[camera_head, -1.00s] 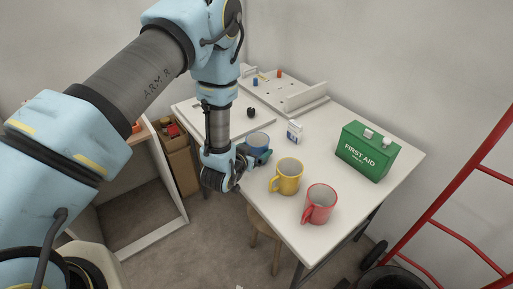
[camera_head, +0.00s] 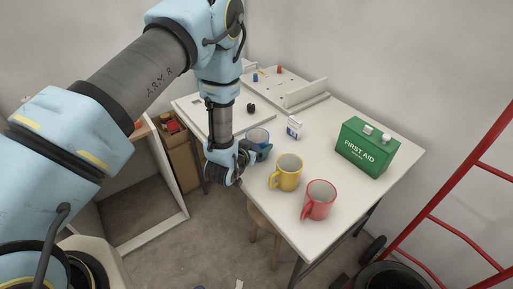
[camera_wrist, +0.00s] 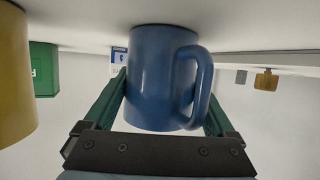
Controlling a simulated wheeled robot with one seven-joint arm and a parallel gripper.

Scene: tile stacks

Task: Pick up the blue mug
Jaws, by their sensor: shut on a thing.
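The blue mug (camera_head: 259,136) is at the table's left edge in the head view, partly hidden behind my gripper (camera_head: 257,151). In the wrist view the blue mug (camera_wrist: 162,80) fills the middle, with its handle to the right. My gripper (camera_wrist: 163,110) is shut on it, with one dark green finger on each side of its body. The wrist picture appears upside down, with the tabletop above. I cannot tell whether the mug's base still touches the table.
A yellow mug (camera_head: 287,174) stands close to the right of my gripper, with a red mug (camera_head: 319,200) beyond it. A green first aid box (camera_head: 366,148), a small white-and-blue box (camera_head: 294,128) and a white board with pegs (camera_head: 290,85) are on the white table (camera_head: 345,110).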

